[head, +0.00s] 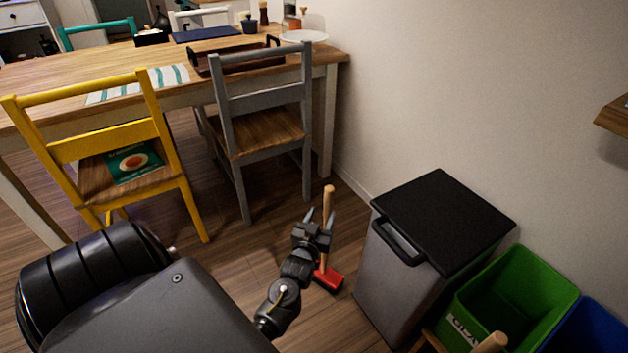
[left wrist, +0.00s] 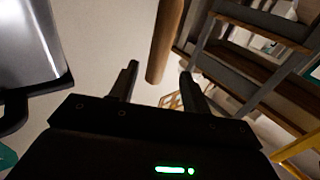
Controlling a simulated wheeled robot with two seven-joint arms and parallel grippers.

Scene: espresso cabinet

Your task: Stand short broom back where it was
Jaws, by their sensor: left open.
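The short broom has a light wooden handle (head: 327,200) and a red head (head: 329,279). It stands about upright on the floor, between the grey chair and the trash bin. My left gripper (head: 319,219) is open, with its fingers near the upper handle. In the left wrist view the handle (left wrist: 164,42) shows in the gap between the open fingertips (left wrist: 158,78), slightly beyond them. I cannot tell whether the fingers touch it. My right gripper is not in view.
A trash bin with a black lid (head: 440,218) stands right of the broom, near the wall. A green bin (head: 520,300) and a blue bin (head: 603,328) are at the lower right. A grey chair (head: 262,130), a yellow chair (head: 110,145) and the table (head: 335,75) stand behind.

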